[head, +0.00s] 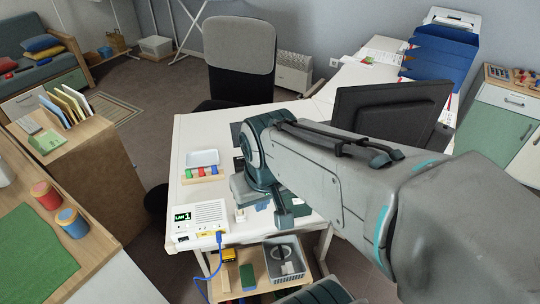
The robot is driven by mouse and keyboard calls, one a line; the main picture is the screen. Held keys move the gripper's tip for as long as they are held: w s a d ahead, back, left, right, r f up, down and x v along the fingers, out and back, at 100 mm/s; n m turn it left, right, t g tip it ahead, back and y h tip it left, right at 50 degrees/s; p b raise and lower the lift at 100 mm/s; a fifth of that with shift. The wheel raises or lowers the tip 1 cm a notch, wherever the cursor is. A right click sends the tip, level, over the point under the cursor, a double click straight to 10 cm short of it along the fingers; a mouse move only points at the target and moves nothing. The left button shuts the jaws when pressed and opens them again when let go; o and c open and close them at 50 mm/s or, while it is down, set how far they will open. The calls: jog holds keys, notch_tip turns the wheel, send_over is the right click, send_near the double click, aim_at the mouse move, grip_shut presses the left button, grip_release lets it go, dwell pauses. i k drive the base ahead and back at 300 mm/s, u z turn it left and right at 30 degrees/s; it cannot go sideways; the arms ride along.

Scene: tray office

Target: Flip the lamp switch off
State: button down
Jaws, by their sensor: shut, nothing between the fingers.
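My arm reaches in from the right over the white desk (196,130). My gripper (284,219) points down near the desk's front edge, partly hidden by my wrist; it is shut with nothing seen in it. A small white item (240,215) lies on the desk just left of my gripper. It may be a switch, but it is too small to tell. No lamp can be made out; my arm covers part of the desk.
A white box marked LAN 1 (202,220) with a blue cable stands at the desk's front left. Behind it are coloured blocks (201,172) and a white tray (203,158). A dark monitor (390,108) stands at the right. A grey basket (286,262) sits on a lower shelf.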

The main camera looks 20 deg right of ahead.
aim_at(298, 201)
jog(key=z, duration=0.7)
jog(key=k, duration=0.25)
